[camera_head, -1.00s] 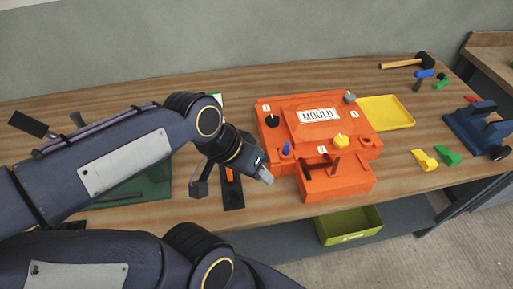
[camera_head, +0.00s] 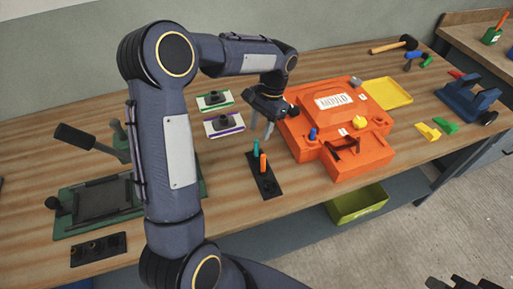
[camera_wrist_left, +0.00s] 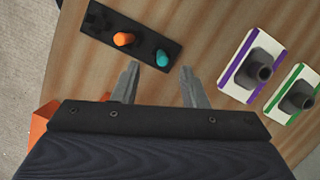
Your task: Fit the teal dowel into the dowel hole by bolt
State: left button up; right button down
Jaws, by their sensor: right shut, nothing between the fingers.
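The teal dowel (camera_head: 255,148) stands upright in a black rack (camera_head: 268,188), beside an orange dowel (camera_head: 263,164). In the left wrist view the teal dowel (camera_wrist_left: 162,58) is just beyond the gap between my left fingertips, with the orange dowel (camera_wrist_left: 123,39) to its left. My left gripper (camera_head: 260,127) is open and empty, above and behind the rack. The orange mould (camera_head: 340,130) lies to the right, with a blue peg (camera_head: 313,133) and a yellow knob (camera_head: 359,122) on it. I cannot make out the dowel hole. My right gripper (camera_head: 460,283) shows partly at the bottom edge, shut and empty.
Purple-edged (camera_head: 224,125) and green-edged (camera_head: 214,100) plates with dark knobs lie left of my left gripper. A yellow tray (camera_head: 388,94) and a blue stand (camera_head: 470,97) are to the right. A green bin (camera_head: 357,204) is below the table edge.

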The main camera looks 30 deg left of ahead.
aim_at(256, 140)
pick_arm(q)
jog(key=p+x, duration=0.1)
jog(key=x, duration=0.5)
jog(key=shift+w+a, duration=0.1)
jog(key=shift+w, duration=0.1)
grip_shut()
